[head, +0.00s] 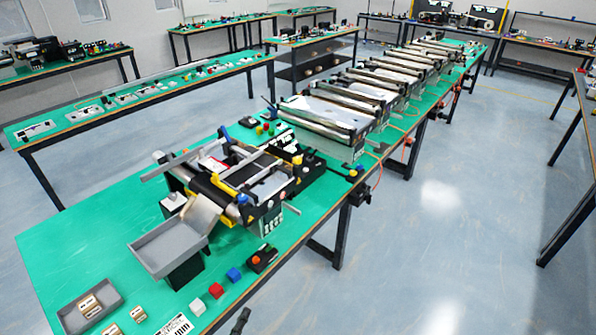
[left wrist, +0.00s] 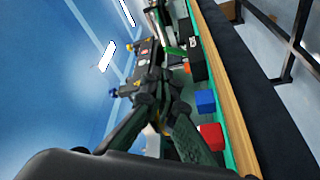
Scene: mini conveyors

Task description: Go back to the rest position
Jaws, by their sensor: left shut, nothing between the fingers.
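My left gripper (head: 240,319) shows as a small dark tip at the bottom edge of the head view, just off the front edge of the green table (head: 80,235). In the left wrist view my left gripper (left wrist: 160,92) has its dark fingers shut with nothing between them. That view is tilted, with the table edge running down the right of the fingers. My right gripper is not in view.
Near the front edge stand a white cube (head: 197,307), a red cube (head: 215,290), a blue cube (head: 234,274) and a button box (head: 262,258). A grey tray (head: 150,250) and a mini conveyor (head: 225,185) are behind. Clear floor (head: 440,220) lies right.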

